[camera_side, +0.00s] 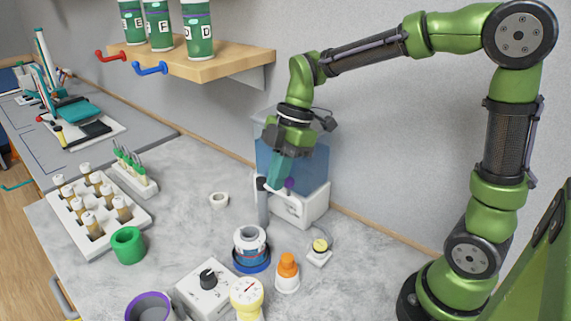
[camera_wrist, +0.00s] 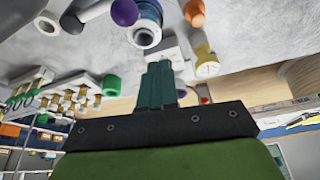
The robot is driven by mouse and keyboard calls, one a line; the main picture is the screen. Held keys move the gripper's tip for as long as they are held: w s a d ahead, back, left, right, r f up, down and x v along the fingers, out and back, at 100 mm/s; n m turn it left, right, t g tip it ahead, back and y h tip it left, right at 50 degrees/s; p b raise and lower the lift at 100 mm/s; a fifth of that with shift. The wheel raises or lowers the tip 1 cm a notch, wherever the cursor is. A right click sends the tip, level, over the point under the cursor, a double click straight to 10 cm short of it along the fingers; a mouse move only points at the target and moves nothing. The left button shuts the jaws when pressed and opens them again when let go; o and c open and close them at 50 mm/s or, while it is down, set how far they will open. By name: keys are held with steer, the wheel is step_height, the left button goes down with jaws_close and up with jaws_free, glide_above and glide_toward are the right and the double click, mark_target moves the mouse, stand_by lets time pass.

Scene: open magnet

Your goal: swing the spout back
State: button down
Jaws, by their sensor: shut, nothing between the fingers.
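A water dispenser with a clear blue tank (camera_side: 312,160) on a white base (camera_side: 306,208) stands against the wall in the side view. At its front are a grey upright tube with a black top (camera_side: 262,186), which looks like the spout, and a small purple knob (camera_side: 289,183). The knob also shows at the top of the wrist view (camera_wrist: 124,12), beside a pale tube (camera_wrist: 92,12). My gripper (camera_side: 273,186) points down at the front of the tank, close to the spout. Its teal fingers (camera_wrist: 158,68) are together and empty. Whether they touch the spout I cannot tell.
A white-and-blue jar (camera_side: 249,242) on a blue ring, an orange-capped bottle (camera_side: 287,272), a yellow gauge (camera_side: 246,294) and a dial box (camera_side: 207,285) stand in front. A green cup (camera_side: 128,245) and vial rack (camera_side: 98,215) are left. A wooden shelf (camera_side: 195,62) hangs above.

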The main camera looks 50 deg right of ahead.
steer(key=v, duration=0.8)
steer(key=shift+w+r, duration=0.3)
steer(key=shift+w, duration=0.2)
steer(key=shift+d, duration=0.1)
steer(key=s+f+m+t+h, duration=0.1)
steer(key=s+m+t, duration=0.2)
steer(key=s+m, duration=0.3)
steer(key=s+d+f+m+t+h, duration=0.1)
steer(key=s+m, duration=0.5)
steer(key=m, duration=0.8)
steer(key=shift+s+f+t, duration=0.2)
steer(key=shift+f+t, duration=0.6)
steer(key=shift+t, duration=0.5)
